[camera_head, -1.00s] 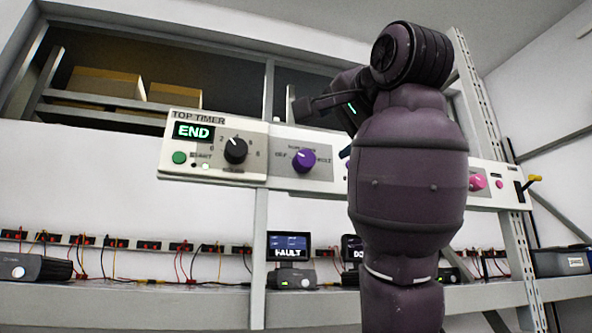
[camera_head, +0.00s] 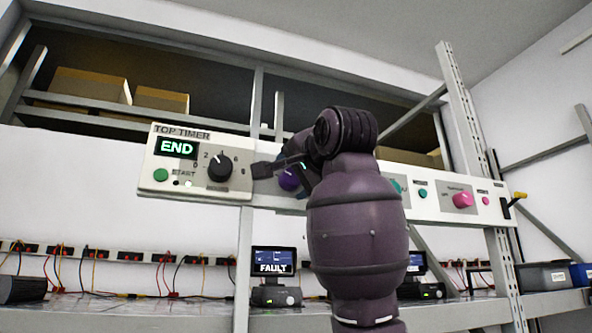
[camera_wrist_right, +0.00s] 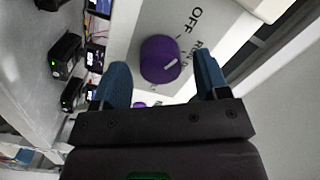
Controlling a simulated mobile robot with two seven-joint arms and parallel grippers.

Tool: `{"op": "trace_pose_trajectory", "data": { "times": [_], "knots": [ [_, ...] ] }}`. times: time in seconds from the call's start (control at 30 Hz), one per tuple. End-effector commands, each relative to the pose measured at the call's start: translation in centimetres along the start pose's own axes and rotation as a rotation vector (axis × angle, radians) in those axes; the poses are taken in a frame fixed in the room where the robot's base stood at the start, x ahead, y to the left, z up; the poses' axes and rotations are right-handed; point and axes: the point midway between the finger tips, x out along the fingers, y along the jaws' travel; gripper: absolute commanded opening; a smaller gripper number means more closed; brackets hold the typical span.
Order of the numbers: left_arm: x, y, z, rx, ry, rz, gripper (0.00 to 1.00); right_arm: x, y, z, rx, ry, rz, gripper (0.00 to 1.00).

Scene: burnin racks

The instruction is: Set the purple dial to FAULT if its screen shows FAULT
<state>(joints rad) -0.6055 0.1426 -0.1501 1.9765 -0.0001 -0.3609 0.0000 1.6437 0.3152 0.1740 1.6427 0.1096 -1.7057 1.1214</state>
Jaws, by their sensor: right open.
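The purple dial (camera_head: 289,180) is on the long white panel, just right of the top timer, and my right gripper partly covers it in the head view. My right gripper (camera_wrist_right: 158,82) is open, with a finger on each side of the dial and nothing visible held. A small screen (camera_head: 273,261) on the shelf below the dial reads FAULT. My left gripper is not in view.
The top timer (camera_head: 176,147) shows END and has a black knob (camera_head: 220,166) and a green button. A pink dial (camera_head: 463,200) and a yellow-tipped lever (camera_head: 519,196) are farther right. A metal upright (camera_head: 465,140) stands near the panel's right end.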

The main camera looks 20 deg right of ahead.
Motion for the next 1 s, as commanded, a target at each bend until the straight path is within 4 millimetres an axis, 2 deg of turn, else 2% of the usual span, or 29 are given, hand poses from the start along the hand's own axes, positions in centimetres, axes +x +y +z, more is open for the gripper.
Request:
{"op": "trace_pose_trajectory", "data": {
  "times": [0.33,0.63,1.0],
  "knots": [
    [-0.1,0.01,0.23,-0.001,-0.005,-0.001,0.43,0.28,0.03,0.04,0.0,0.0,0.0,0.66],
    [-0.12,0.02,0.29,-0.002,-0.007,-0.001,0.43,0.27,0.03,0.03,0.0,0.0,0.0,0.2],
    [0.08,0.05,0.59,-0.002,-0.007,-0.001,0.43,0.27,0.08,0.16,0.059,0.001,-0.004,0.19]
  ]
}}
